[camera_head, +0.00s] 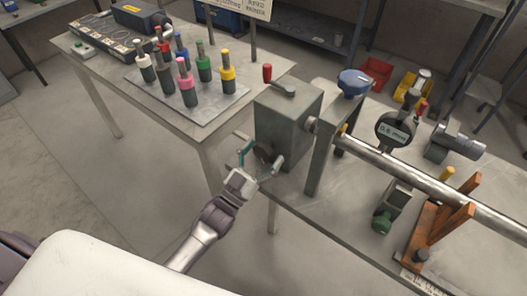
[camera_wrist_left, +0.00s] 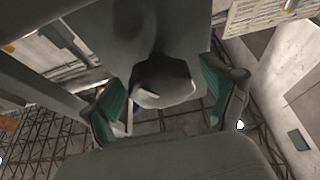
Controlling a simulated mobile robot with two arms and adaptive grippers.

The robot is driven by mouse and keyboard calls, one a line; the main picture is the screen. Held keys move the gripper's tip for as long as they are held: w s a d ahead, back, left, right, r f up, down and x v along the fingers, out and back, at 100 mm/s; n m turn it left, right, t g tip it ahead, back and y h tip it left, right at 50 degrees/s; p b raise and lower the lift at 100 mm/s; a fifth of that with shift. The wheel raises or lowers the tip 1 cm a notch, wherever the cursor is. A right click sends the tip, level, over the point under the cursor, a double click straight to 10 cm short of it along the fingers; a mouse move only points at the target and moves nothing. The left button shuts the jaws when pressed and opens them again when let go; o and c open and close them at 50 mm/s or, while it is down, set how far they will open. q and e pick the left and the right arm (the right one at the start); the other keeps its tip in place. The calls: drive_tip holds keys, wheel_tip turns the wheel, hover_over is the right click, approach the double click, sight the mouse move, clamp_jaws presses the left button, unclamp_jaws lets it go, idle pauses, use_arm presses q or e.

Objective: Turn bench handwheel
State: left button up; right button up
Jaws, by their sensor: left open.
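A grey gearbox-like block (camera_head: 287,122) stands at the near left corner of the right bench. A red-handled crank (camera_head: 268,74) is on its top. A dark round part (camera_head: 264,152), which looks like a handwheel or its hub, is on its near side and partly hidden by my gripper. My left gripper (camera_head: 259,160) is open there, with teal finger pads on either side of the dark part. In the left wrist view, a grey rounded knob (camera_wrist_left: 163,80) shows between the spread fingers, apart from both pads. I cannot tell its depth between them. My right gripper is not in view.
A blue knob (camera_head: 355,82) tops a bracket beside the block. A long metal shaft (camera_head: 420,180) runs right past a dial gauge (camera_head: 396,129) to orange supports (camera_head: 436,238). Several coloured tool holders stand on a plate (camera_head: 215,111) on the left bench. The floor left of my arm is clear.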

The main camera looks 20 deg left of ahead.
use_arm(q)
drive_tip(key=c, duration=1.2)
drive_tip(key=shift+o, duration=0.2)
drive_tip(key=shift+m, duration=0.5)
drive_tip(key=m+g+h, duration=0.1)
drive_tip(key=m+h, duration=0.1)
drive_tip(key=m, duration=0.2)
drive_tip(key=m+h, duration=0.1)
drive_tip(key=m, duration=0.1)
drive_tip(key=m+g+h, duration=0.1)
drive_tip(key=shift+a+m+g, duration=0.1)
drive_tip(key=shift+m+g, duration=0.2)
drive_tip(key=shift+m, duration=0.1)
drive_tip(key=m+g, duration=0.1)
drive_tip(key=m, duration=0.2)
drive_tip(key=m+g+h+p, duration=0.1)
drive_tip(key=m, duration=0.3)
drive_tip(key=shift+g+p, duration=0.3)
drive_tip(key=shift+g, duration=0.1)
drive_tip(key=shift+m, duration=0.3)
drive_tip(key=o, duration=1.2)
drive_tip(key=shift+c, duration=0.2)
